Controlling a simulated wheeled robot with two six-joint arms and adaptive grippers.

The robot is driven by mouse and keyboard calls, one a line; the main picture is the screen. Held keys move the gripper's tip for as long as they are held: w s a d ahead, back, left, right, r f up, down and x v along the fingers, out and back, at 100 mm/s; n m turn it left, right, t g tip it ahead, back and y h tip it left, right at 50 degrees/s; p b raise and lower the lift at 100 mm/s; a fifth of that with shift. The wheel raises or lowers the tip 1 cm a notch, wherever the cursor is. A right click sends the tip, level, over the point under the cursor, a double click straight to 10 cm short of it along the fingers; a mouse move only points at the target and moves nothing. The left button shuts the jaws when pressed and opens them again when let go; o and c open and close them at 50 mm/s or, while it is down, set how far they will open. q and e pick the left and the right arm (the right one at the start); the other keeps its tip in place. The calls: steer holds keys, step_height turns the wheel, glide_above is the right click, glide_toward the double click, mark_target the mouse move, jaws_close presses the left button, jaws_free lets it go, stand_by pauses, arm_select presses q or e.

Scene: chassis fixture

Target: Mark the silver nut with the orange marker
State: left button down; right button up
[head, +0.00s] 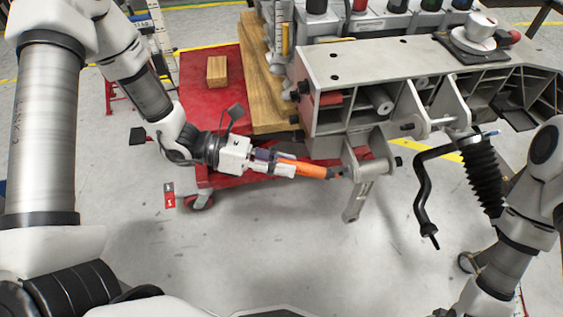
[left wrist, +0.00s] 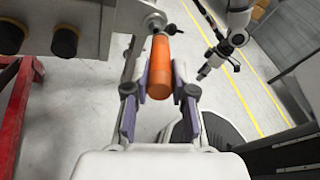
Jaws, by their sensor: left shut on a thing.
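My left gripper (head: 288,167) is shut on the orange marker (head: 310,170), which lies nearly level and points right. In the left wrist view, the marker (left wrist: 160,68) sits between both fingers (left wrist: 160,85). Its dark tip is at or very close to a small round metal fitting on the grey bracket (head: 372,180) under the chassis. That fitting, which seems to be the silver nut (left wrist: 154,22), shows just beyond the marker in the wrist view. I cannot tell whether they touch. My right gripper (left wrist: 207,69) seems to show small in the wrist view; its jaws are unclear.
The grey chassis beam (head: 400,65) overhangs the bracket. A red cart (head: 205,105) with wooden blocks (head: 217,71) stands behind my left gripper. A black bellows (head: 482,175) and a bent black rod (head: 421,195) hang at the right. The floor in front is clear.

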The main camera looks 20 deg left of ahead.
arm_select(q)
steer(key=shift+w+d+b, duration=0.3)
steer(key=shift+d+b, duration=0.1)
stand_by(0.7)
steer(key=shift+w+a, duration=0.25)
steer(key=shift+w, duration=0.15)
steer(key=shift+s+d, duration=0.3)
steer(key=shift+s, duration=0.1)
stand_by(0.6)
steer(key=shift+a, duration=0.1)
steer(key=shift+s+a+r+p, duration=0.15)
steer(key=shift+a+p, duration=0.05)
steer(key=shift+p, duration=0.15)
steer(key=s+a+p, duration=0.1)
steer(key=a, duration=0.1)
steer(key=s+a+p, duration=0.2)
steer(key=shift+a, duration=0.2)
